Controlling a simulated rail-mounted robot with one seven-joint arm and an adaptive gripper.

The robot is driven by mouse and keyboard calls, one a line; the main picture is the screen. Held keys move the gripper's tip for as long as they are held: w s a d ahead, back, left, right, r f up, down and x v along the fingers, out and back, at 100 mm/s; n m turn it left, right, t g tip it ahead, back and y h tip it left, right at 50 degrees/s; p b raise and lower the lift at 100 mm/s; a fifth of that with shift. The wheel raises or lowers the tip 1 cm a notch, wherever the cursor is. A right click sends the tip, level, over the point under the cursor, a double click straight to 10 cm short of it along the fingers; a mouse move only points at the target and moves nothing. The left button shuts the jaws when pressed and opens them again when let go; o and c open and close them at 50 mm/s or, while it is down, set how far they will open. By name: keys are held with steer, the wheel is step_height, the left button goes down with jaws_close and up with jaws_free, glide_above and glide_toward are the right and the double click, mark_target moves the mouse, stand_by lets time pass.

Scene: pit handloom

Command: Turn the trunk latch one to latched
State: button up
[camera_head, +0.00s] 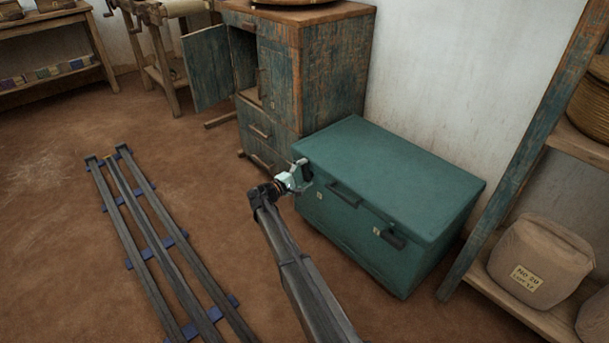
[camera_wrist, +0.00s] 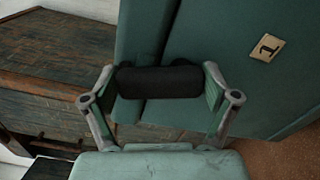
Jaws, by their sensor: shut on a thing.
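The trunk (camera_head: 400,180) is a closed teal box against the wall in the head view. Latch one (camera_wrist: 160,82) is a black rounded bar on the trunk's front, beside a small plate marked 1 (camera_wrist: 267,47). In the wrist view the bar lies across the seam between lid and body. My gripper (camera_head: 301,176) is at the left end of the trunk's front, and its two fingers (camera_wrist: 158,90) are closed on the two ends of the bar. In the head view my gripper mostly hides this latch. A second dark latch (camera_head: 393,240) is farther right.
A dark handle (camera_head: 343,194) sits mid-front on the trunk. A worn wooden cabinet (camera_head: 330,70) with an open door (camera_head: 207,67) stands just left of it. A shelf with a sack (camera_head: 540,262) is at right. Long dark rails (camera_head: 150,225) lie on the floor at left.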

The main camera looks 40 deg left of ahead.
steer(key=shift+d+m+b, duration=0.15)
steer(key=shift+m+b, duration=0.25)
steer(key=shift+m, duration=0.55)
steer(key=shift+d+m+b, duration=0.15)
steer(key=shift+m+b, duration=0.25)
steer(key=shift+m, duration=0.55)
steer(key=o, duration=0.9)
steer(key=shift+o, duration=0.2)
steer(key=s+a, duration=0.1)
steer(key=s, duration=1)
steer(key=shift+s+a, duration=0.4)
